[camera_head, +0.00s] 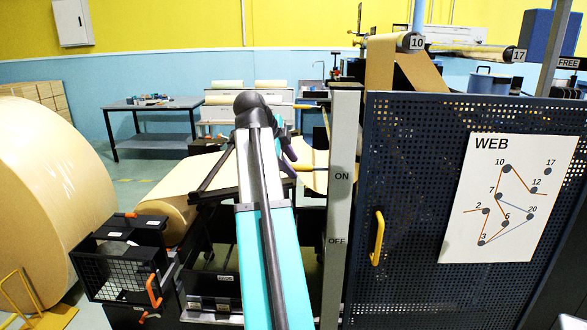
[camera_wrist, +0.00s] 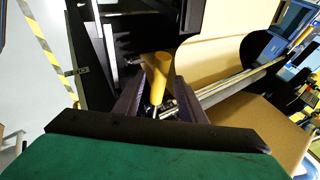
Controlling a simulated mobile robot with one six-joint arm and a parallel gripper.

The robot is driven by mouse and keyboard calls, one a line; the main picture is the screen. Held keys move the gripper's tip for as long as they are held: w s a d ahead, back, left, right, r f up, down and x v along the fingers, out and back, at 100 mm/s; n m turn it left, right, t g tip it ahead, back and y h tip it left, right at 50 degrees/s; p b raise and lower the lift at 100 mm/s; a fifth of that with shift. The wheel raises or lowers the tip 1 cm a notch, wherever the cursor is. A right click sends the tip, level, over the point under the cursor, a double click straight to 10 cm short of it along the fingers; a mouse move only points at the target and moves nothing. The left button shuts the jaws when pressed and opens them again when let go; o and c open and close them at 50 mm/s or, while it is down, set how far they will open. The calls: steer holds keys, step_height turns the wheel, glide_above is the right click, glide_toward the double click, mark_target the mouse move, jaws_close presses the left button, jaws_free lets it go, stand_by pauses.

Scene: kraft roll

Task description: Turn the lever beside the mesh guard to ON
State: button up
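The lever's yellow grip (camera_head: 304,168) shows in the head view just left of a grey post (camera_head: 338,205), about level with the post's ON label; OFF is lower down. My gripper (camera_head: 291,158) reaches over to it, with one dark purple finger against its left end. In the wrist view the yellow grip (camera_wrist: 157,72) lies between the two fingertips of my gripper (camera_wrist: 160,78) and nearly fills the gap, so the fingers appear shut on it. The lever's pivot is hidden. The mesh guard (camera_head: 410,190) stands right of the post.
A yellow handle (camera_head: 377,238) and a WEB diagram (camera_head: 508,198) are on the guard. A large paper roll (camera_head: 50,190) stands at the left, with a black mesh box (camera_head: 120,262) near it. Kraft web (camera_wrist: 215,55) and a roller lie close to my fingers.

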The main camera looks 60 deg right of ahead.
steer(key=b+v, duration=0.1)
steer(key=v, duration=1)
steer(key=shift+r, duration=0.1)
